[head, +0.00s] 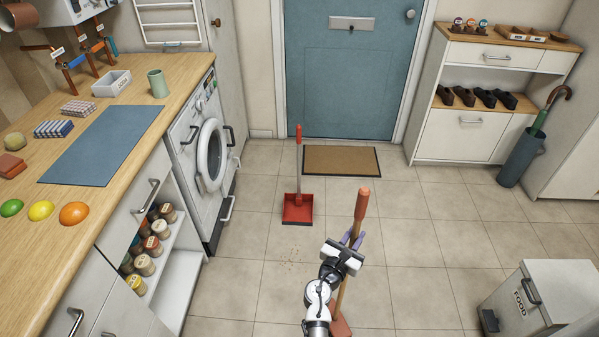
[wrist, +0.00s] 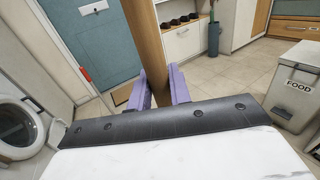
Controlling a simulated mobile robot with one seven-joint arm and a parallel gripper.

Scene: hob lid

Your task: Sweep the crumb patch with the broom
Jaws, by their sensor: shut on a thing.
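My gripper (head: 353,240) is shut on the wooden handle of the broom (head: 361,204), just below its red grip. The broom stands nearly upright, and its red head (head: 341,326) is at the bottom edge of the head view, partly hidden by my arm. In the wrist view the broom handle (wrist: 148,45) runs between the purple fingers of my gripper (wrist: 155,88). The crumb patch (head: 291,258) is a faint scatter of tan specks on the tiles, left of my gripper. A red long-handled dustpan (head: 297,207) stands on the floor beyond the crumbs.
A brown doormat (head: 341,161) lies before the blue door (head: 345,70). A washing machine (head: 203,156) and counter (head: 150,110) line the left. A FOOD bin (head: 541,295) stands at lower right, an umbrella stand (head: 521,158) at far right.

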